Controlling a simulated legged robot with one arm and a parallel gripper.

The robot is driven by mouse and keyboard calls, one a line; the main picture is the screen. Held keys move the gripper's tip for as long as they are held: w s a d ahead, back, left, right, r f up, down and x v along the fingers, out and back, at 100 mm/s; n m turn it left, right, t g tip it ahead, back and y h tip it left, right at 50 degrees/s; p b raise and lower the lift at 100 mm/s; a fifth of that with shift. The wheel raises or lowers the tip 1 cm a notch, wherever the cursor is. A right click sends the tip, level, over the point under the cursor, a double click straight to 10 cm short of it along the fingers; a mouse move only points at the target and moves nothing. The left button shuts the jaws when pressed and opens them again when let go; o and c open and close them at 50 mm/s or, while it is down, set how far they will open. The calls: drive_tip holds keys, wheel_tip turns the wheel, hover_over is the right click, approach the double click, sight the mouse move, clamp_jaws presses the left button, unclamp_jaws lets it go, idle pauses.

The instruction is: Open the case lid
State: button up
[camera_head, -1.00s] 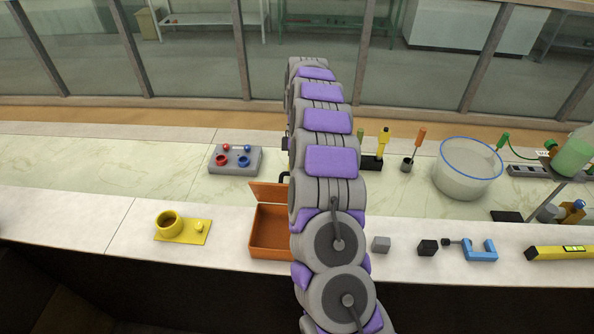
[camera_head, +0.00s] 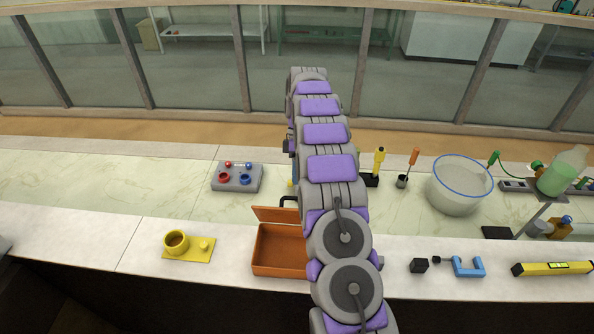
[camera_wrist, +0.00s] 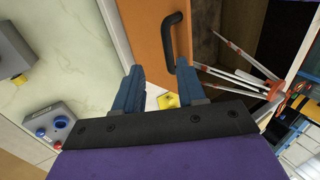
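The orange-brown case (camera_head: 282,268) stands on the near white counter in the head view, its right part hidden behind my arm. It is open at the top, and its lid (camera_head: 268,214) is raised along the far side. A black handle (camera_head: 288,200) shows at the lid's top edge. In the wrist view the orange lid (camera_wrist: 148,38) and its black handle (camera_wrist: 170,42) are just beyond my gripper (camera_wrist: 162,82). Its two blue fingers are apart with nothing seen between them but background. I cannot tell whether a finger touches the lid.
Left of the case is a yellow plate with a ring (camera_head: 198,250). Behind is a grey block with red and blue parts (camera_head: 237,177). To the right are a black cube (camera_head: 419,265), a blue clamp (camera_head: 467,267), a yellow level (camera_head: 552,268) and a clear tub (camera_head: 458,187).

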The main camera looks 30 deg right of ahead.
drive_tip(key=shift+p+v, duration=2.25)
drive_tip(key=shift+p, duration=1.9)
